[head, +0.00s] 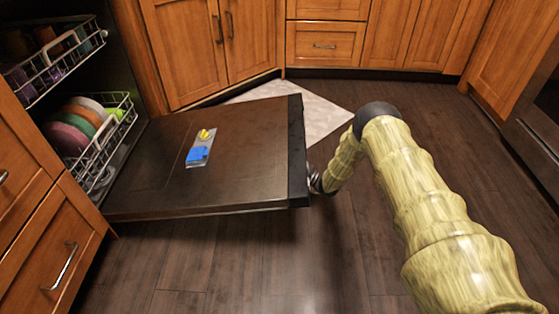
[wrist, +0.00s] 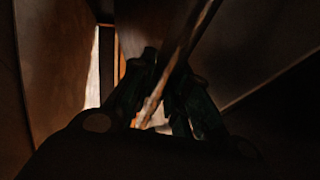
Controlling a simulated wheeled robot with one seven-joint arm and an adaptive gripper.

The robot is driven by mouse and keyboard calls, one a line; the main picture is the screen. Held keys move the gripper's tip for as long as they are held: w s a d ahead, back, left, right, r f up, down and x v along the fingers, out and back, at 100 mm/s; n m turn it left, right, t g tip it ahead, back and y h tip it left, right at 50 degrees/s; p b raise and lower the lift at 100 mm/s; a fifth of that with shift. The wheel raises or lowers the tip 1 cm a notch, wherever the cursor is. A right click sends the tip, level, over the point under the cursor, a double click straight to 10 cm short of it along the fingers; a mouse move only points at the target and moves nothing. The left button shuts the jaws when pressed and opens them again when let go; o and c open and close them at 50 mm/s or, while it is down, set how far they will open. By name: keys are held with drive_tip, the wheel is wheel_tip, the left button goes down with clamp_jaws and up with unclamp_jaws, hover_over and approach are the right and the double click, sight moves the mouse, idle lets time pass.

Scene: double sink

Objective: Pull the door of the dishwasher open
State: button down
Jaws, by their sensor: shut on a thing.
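The dishwasher door (head: 235,135) is swung down and lies nearly flat, its inner face up, with the racks showing behind it at the left. My gripper (head: 316,182) is at the door's outer edge, mostly hidden by that edge and my arm. In the dark wrist view, a long thin bar, which looks like the door handle (wrist: 190,42), runs between the fingers of my gripper (wrist: 160,108). The fingers are shut on it. The handle is hidden in the head view.
An upper rack (head: 60,60) and a lower rack with plates (head: 90,140) stand inside the dishwasher. A blue and yellow dispenser (head: 198,152) is on the door. Wooden cabinets (head: 185,50) and a pale mat (head: 305,105) lie beyond. The dark floor (head: 290,265) in front is clear.

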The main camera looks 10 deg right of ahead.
drive_tip(key=c, duration=1.3)
unclamp_jaws()
drive_tip(key=shift+c, duration=0.2)
drive_tip(key=v, duration=1.2)
drive_tip(key=shift+s+d+f, duration=0.1)
